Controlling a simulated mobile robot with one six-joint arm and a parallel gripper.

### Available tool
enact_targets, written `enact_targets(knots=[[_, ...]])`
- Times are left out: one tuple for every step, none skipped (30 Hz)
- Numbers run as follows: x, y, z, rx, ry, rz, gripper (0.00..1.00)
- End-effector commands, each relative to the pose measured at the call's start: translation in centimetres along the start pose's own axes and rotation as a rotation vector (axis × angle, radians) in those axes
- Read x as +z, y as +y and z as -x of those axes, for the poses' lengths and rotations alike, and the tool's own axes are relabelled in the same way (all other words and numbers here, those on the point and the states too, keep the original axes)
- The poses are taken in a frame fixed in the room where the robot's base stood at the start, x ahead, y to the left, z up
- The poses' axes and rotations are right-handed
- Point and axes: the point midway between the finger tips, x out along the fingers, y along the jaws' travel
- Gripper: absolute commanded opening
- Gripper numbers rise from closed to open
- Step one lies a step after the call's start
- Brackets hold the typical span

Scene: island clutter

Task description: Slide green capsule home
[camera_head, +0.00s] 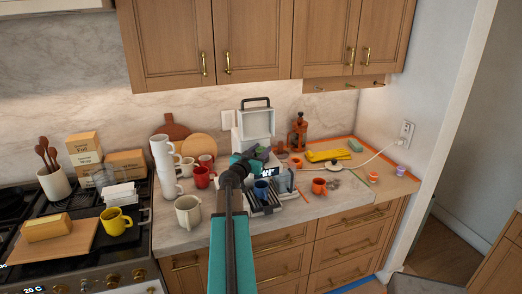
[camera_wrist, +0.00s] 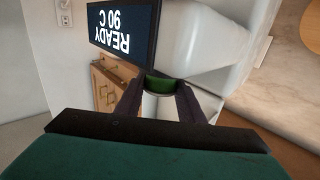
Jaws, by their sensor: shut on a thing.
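The green capsule (camera_wrist: 160,83) sits between the two fingertips of my gripper (camera_wrist: 158,95) in the wrist view, and the fingers are shut on it. In the head view my gripper (camera_head: 250,161) is at the front of the white coffee machine (camera_head: 256,122), whose lid stands up. The capsule is too small there to make out clearly. The machine's display (camera_wrist: 122,32) reads "READY 90 C" and is close to the capsule in the wrist view. A blue mug (camera_head: 262,188) stands on the machine's drip tray. The capsule opening is not clearly visible.
An orange-red cup (camera_head: 319,186), a power cord (camera_head: 365,162) and a yellow cloth (camera_head: 328,155) lie to the right. Small capsules (camera_head: 401,170) stand near the right edge.

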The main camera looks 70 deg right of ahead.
Motion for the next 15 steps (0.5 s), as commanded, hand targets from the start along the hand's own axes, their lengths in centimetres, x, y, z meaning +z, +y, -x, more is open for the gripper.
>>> enact_targets(knots=[[0.11, 0.0, 0.0, 0.0, 0.0, 0.0, 0.14], [0.16, 0.0, 0.0, 0.0, 0.0, 0.0, 0.14], [0.23, 0.0, 0.0, 0.0, 0.0, 0.0, 0.14], [0.28, 0.0, 0.0, 0.0, 0.0, -0.001, 0.14], [0.32, 0.0, 0.0, 0.0, 0.0, -0.001, 0.14], [0.39, 0.01, 0.0, 0.0, 0.0, -0.001, 0.14], [0.39, 0.01, 0.0, 0.0, 0.0, -0.001, 0.36], [0.36, 0.01, 0.0, 0.0, 0.0, -0.001, 0.41], [0.35, 0.0, 0.0, 0.0, 0.0, -0.001, 0.48], [0.35, 0.0, 0.0, 0.0, 0.0, -0.001, 0.53], [0.35, 0.0, 0.0, 0.0, 0.0, -0.001, 0.57], [0.35, 0.0, 0.0, 0.0, 0.0, -0.001, 0.57], [0.35, 0.0, 0.0, 0.0, 0.0, -0.001, 0.57], [0.34, 0.0, 0.0, 0.0, 0.0, -0.001, 0.57], [0.34, 0.0, 0.0, 0.0, 0.0, -0.001, 0.57]])
